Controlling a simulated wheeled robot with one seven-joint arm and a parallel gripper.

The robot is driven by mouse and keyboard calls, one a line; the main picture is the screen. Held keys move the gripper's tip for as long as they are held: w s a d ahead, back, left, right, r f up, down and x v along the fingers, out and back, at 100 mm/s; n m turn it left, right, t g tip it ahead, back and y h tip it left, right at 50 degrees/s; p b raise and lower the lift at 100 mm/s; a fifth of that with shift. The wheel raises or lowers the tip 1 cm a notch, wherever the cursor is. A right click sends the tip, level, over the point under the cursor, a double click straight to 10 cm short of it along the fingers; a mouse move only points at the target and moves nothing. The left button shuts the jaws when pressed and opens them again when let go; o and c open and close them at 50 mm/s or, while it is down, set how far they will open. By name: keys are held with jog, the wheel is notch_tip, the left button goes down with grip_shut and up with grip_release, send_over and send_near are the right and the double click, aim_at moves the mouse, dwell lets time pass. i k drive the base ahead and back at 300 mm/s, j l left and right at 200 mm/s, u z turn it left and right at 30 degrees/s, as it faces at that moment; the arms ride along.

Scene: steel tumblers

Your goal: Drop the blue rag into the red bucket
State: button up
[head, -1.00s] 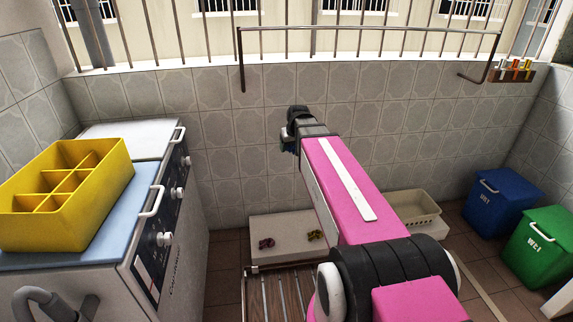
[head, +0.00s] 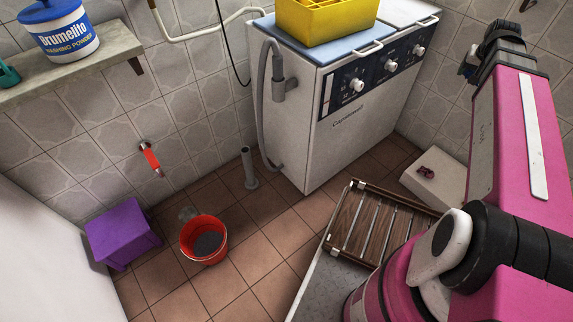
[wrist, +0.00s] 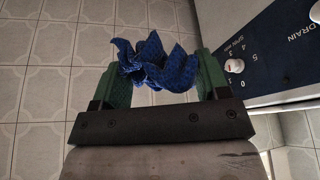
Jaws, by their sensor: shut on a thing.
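The blue rag (wrist: 158,65) is crumpled between the two green fingers of my gripper (wrist: 160,82) in the wrist view, and the fingers are shut on it. In the head view my gripper (head: 470,62) is at the upper right, raised in front of the tiled wall, with a little of the rag's blue showing. The red bucket (head: 190,255) stands upright on the floor at the lower left of the head view, far from my gripper. Its inside looks dark grey. The bucket is not in the wrist view.
A washing machine (head: 335,140) with a yellow divided box (head: 320,25) on top stands between bucket and gripper. A purple stool (head: 120,238) is left of the bucket. A wooden slatted rack (head: 375,225) lies right of it.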

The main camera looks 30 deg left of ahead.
aim_at(212, 246)
jog(key=k+l+u, duration=0.15)
jog(key=u, duration=0.3)
jog(key=k+u, duration=0.15)
jog(key=u, duration=0.3)
jog(key=k+u, duration=0.2)
jog(key=u, duration=0.25)
jog(key=i+u, duration=0.2)
jog(key=u, duration=0.2)
jog(key=i+l+u, duration=0.15)
jog(key=u, duration=0.3)
jog(key=i+l+u, duration=0.1)
jog(key=u, duration=0.3)
jog(key=i+l+u, duration=0.1)
jog(key=l+u, duration=0.3)
jog(key=i+l+u, duration=0.1)
jog(key=u, duration=0.35)
